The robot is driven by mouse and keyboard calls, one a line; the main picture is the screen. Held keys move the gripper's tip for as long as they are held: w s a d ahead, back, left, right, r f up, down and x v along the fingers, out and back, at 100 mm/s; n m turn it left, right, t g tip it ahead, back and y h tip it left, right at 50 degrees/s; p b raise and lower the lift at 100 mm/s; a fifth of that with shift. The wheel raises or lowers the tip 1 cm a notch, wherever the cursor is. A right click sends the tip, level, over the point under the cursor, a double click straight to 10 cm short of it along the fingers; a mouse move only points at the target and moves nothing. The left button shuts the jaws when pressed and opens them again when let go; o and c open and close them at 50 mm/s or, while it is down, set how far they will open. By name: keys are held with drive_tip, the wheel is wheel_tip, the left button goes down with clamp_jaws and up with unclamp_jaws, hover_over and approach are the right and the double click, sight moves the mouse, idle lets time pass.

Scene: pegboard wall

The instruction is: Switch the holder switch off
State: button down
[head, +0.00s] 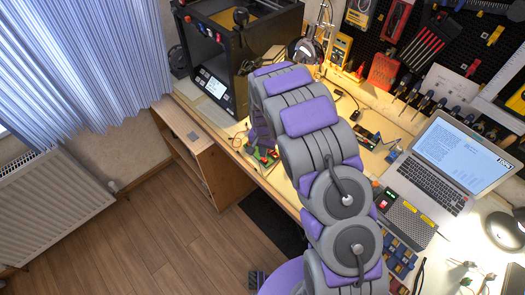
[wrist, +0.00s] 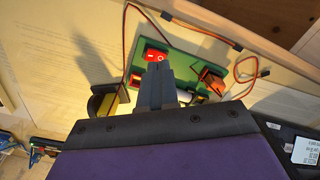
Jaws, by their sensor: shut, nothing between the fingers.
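The red rocker switch (wrist: 155,54) with white markings sits on a green board (wrist: 183,64) in the wrist view. The green board (head: 262,157) also shows on the desk in the head view, left of my arm. My gripper (wrist: 157,70) is shut and empty, its fingertips just below the switch in the wrist view. They cover part of the board, and I cannot tell whether they touch the switch. The rocker's exact tilt is too small to read. In the head view my own arm hides the fingertips.
Red and dark wires (wrist: 210,33) run from the board. A black 3D printer (head: 225,60) stands at the back left of the desk. An open laptop (head: 445,165) stands to the right. A wooden shelf unit (head: 190,150) is at the desk's left end; open floor lies left.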

drive_tip(key=shift+r+p, duration=0.65)
drive_tip(key=shift+r, duration=1.55)
